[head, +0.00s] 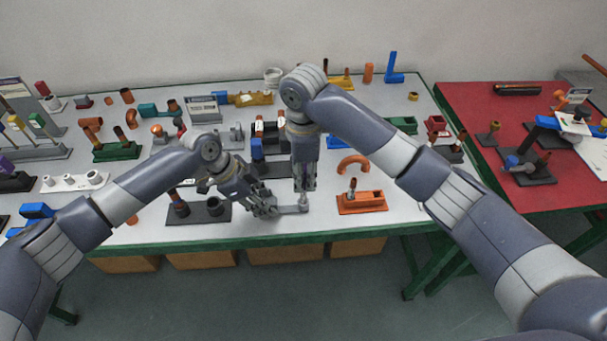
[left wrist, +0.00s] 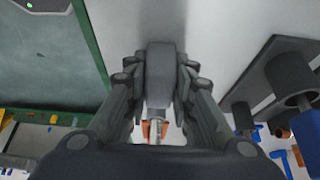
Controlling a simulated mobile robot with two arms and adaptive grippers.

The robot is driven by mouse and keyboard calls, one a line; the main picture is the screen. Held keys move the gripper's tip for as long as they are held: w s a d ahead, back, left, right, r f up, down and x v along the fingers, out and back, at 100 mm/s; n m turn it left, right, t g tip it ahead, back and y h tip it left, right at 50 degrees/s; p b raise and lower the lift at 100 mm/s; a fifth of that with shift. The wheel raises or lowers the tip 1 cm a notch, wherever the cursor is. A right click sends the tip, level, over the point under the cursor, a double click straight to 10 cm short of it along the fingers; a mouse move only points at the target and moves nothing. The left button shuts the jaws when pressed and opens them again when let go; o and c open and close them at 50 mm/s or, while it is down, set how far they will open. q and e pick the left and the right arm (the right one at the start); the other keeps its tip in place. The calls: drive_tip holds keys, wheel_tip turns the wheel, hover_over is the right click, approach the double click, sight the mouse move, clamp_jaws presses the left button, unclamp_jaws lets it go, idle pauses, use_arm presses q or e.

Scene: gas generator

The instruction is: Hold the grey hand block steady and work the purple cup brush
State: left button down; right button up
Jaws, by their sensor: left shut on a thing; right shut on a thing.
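The grey hand block (head: 290,209) lies low over the front of the white-topped table. My left gripper (head: 268,207) is shut on its left end. In the left wrist view the block (left wrist: 160,75) sits between both fingers, with a pale metallic shaft (left wrist: 157,132) beyond it. My right gripper (head: 304,187) points straight down over the block's right end and is shut on a small upright piece there. This piece appears to be the purple cup brush; its colour is mostly hidden by the fingers, and I cannot tell how deep it sits in the block.
An orange block holder (head: 361,203) stands just right of my right gripper, with an orange arch (head: 353,163) behind it. A dark stand with cups (head: 198,212) is to the left. The green table edge (head: 280,238) is close in front. Many fittings crowd the back.

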drive_tip(key=shift+s+f+n, duration=0.1)
drive_tip(key=shift+f+n, duration=0.15)
drive_tip(key=shift+n, duration=0.85)
drive_tip(key=shift+r, duration=0.1)
use_arm(q)
drive_tip(key=shift+w, duration=0.1)
use_arm(e)
drive_tip(key=shift+r, duration=2.4)
use_arm(q)
drive_tip(key=c, duration=1.3)
unclamp_jaws()
